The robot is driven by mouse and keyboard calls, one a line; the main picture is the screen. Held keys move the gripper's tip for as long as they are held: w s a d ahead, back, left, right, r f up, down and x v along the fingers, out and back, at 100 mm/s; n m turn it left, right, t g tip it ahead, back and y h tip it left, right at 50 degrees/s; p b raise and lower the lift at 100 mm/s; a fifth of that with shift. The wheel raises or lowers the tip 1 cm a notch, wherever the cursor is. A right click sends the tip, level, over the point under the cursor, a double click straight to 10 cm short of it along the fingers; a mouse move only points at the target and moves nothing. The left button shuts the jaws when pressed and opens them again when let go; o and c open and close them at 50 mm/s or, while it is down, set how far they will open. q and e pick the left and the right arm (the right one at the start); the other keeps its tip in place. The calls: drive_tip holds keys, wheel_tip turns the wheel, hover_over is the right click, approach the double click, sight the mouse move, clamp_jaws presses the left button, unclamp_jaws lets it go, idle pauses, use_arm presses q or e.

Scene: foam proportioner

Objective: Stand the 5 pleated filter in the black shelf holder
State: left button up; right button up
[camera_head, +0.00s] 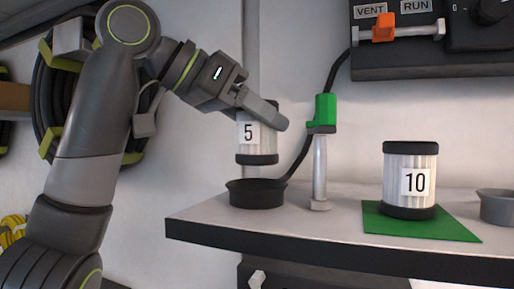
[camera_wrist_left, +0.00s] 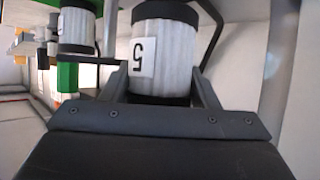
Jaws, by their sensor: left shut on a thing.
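The pleated filter labelled 5 (camera_head: 262,141) is white with black end caps and hangs upright in my left gripper (camera_head: 262,108). The gripper is shut on its upper part. In the left wrist view the filter (camera_wrist_left: 172,55) sits between the two fingers (camera_wrist_left: 165,90). The black shelf holder (camera_head: 256,193) is a shallow round cup at the left end of the shelf. The filter's lower cap is just above the holder, with a small gap showing. The inside of the holder is mostly hidden. My right gripper does not show.
The filter labelled 10 (camera_head: 409,182) stands on a green mat (camera_head: 450,230). A grey cup (camera_head: 497,206) is at the right. A metal post with a green top (camera_head: 325,110) and black hose stands close right of the holder. The shelf edge (camera_head: 330,252) runs in front.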

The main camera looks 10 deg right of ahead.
sight(257, 151)
use_arm(q)
drive_tip(key=shift+f+p, duration=0.4)
drive_tip(key=shift+f, duration=1.7)
drive_tip(key=shift+s, duration=0.1)
drive_tip(key=shift+f+b, duration=0.3)
drive_tip(key=shift+f, duration=0.05)
drive_tip(key=o, duration=1)
drive_tip(key=shift+o, duration=0.2)
drive_tip(key=shift+r, duration=0.1)
